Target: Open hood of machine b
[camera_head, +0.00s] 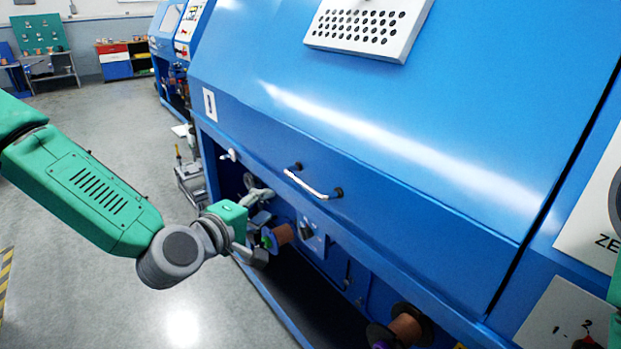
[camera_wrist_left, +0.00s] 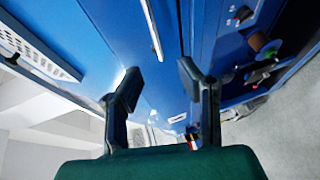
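The large blue hood (camera_head: 390,120) of the near machine is down over its front in the head view. A silver bar handle (camera_head: 312,186) with dark end mounts is fixed near its lower edge. The handle also shows as a thin bright bar at the top of the left wrist view (camera_wrist_left: 152,28). My left gripper (camera_head: 266,224) is open and empty, left of and below the handle, apart from it. In the left wrist view its two dark fingers (camera_wrist_left: 159,84) are spread, with the bar beyond them. My right gripper is not in view. I cannot read a letter naming the machine.
Below the hood is an open bay with copper spools (camera_head: 406,328) and small fittings. A perforated white plate (camera_head: 368,28) sits high on the hood. Another blue machine (camera_head: 172,50) stands behind. The grey floor (camera_head: 110,120) at the left is mostly clear.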

